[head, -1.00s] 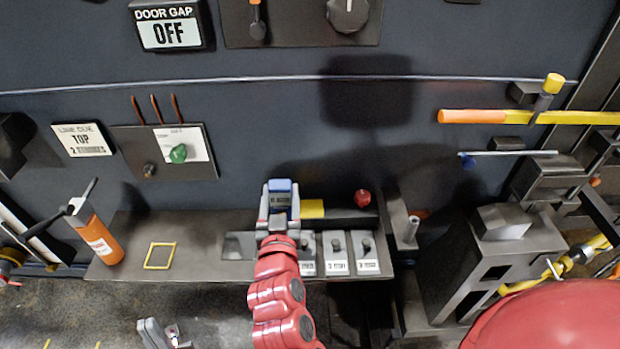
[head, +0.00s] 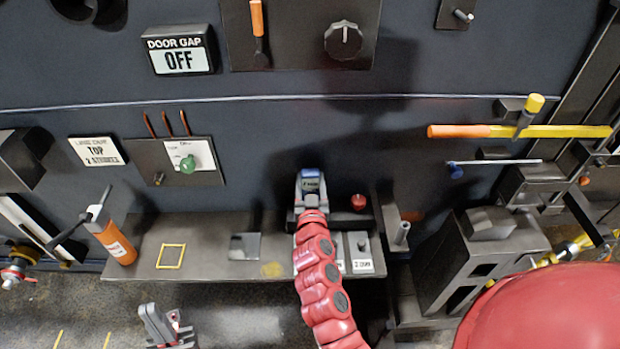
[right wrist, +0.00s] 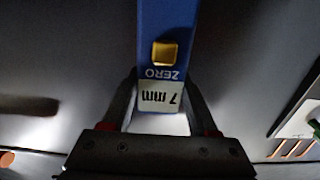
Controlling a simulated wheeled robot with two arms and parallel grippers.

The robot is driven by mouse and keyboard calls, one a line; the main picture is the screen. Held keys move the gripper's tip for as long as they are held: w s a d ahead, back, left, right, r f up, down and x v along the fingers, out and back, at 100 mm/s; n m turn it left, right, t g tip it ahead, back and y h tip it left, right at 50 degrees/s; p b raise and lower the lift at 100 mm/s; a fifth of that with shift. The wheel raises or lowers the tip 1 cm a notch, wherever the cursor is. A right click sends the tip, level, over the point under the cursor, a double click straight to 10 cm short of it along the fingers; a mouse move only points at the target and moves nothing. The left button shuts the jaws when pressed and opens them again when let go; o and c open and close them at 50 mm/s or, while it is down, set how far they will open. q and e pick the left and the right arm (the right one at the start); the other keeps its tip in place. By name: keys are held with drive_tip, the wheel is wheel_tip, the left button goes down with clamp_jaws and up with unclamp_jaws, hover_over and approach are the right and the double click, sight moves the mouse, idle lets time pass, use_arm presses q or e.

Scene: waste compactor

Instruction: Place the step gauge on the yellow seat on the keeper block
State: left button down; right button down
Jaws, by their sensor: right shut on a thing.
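The step gauge is a blue block (head: 311,180) with a small display, above the right part of the shelf. My right gripper (head: 310,196) is shut on it. In the right wrist view the gauge (right wrist: 167,25) hangs between the fingers, with a yellow button, the word ZERO and a "7 mm" display. The dark keeper block (head: 340,217) lies at the back of the shelf, with a red knob (head: 358,202) at its right. Its yellow seat is hidden behind my gripper and the gauge; contact cannot be told. My left gripper (head: 165,322) is open and empty at the lower left.
Labelled blocks (head: 360,262) stand in front of the keeper block, partly behind my right arm. A grey plate (head: 245,246), a yellow outline (head: 171,256) and an orange bottle (head: 115,240) are further left on the shelf (head: 205,240). A dark machine frame (head: 470,255) stands to the right.

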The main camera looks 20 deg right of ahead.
drive_tip(key=shift+f, duration=0.15)
drive_tip(key=shift+c, duration=0.8)
unclamp_jaws()
